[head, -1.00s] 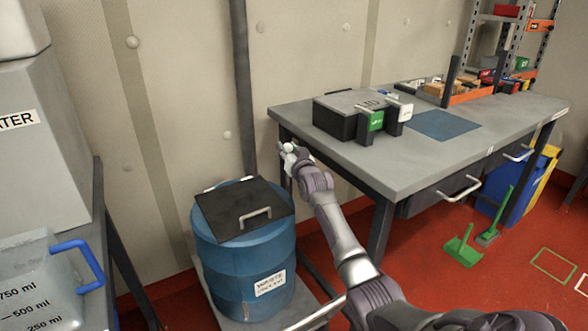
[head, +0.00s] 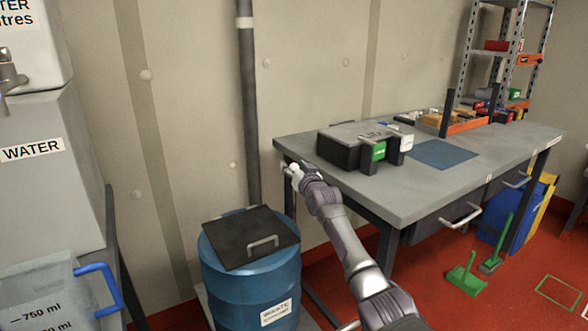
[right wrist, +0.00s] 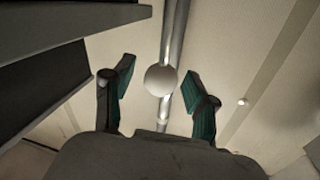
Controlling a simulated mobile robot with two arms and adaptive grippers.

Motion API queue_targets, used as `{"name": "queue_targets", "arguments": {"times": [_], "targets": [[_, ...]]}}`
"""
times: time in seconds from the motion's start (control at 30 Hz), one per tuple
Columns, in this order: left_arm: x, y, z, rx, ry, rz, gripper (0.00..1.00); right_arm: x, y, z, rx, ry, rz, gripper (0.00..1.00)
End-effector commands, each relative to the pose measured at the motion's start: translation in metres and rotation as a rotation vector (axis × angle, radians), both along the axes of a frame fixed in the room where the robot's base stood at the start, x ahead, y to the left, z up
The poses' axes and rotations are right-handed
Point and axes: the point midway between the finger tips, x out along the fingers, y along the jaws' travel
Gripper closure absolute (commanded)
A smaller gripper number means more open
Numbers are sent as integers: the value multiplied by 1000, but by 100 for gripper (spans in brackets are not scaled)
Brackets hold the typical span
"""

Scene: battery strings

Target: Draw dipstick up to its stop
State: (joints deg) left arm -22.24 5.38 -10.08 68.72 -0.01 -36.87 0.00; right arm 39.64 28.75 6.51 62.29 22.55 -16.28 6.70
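A pale round knob (right wrist: 161,79), which may be the dipstick's top, sits between the fingers of my right gripper (right wrist: 157,90) in the right wrist view. The fingers stand apart, with a gap visible at the left; contact at the right finger is unclear. My left gripper is not in view.
The grey workbench (head: 420,190) stands right of my right gripper, with a dark box (head: 340,152) on it. A dark lid (head: 238,240) lies on the drum. A wall pipe (head: 248,100) rises behind. A water tank (head: 40,170) and clear jug (head: 45,295) stand left.

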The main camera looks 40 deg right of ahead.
Motion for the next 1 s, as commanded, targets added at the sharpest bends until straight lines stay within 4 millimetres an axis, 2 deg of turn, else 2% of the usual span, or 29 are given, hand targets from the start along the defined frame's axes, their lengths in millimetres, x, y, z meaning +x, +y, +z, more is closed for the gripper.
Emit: {"name": "queue_targets", "arguments": {"times": [0.23,0.37,0.47,0.8,1.0], "targets": [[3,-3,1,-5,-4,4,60,-1,1,-3,1,4,1,43],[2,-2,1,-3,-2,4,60,-8,5,-4,1,3,3,43],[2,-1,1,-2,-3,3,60,-21,9,-4,1,4,4,43],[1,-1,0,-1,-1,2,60,-84,27,-3,0,3,2,43],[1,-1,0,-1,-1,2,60,-108,35,-3,1,3,1,43]]}}
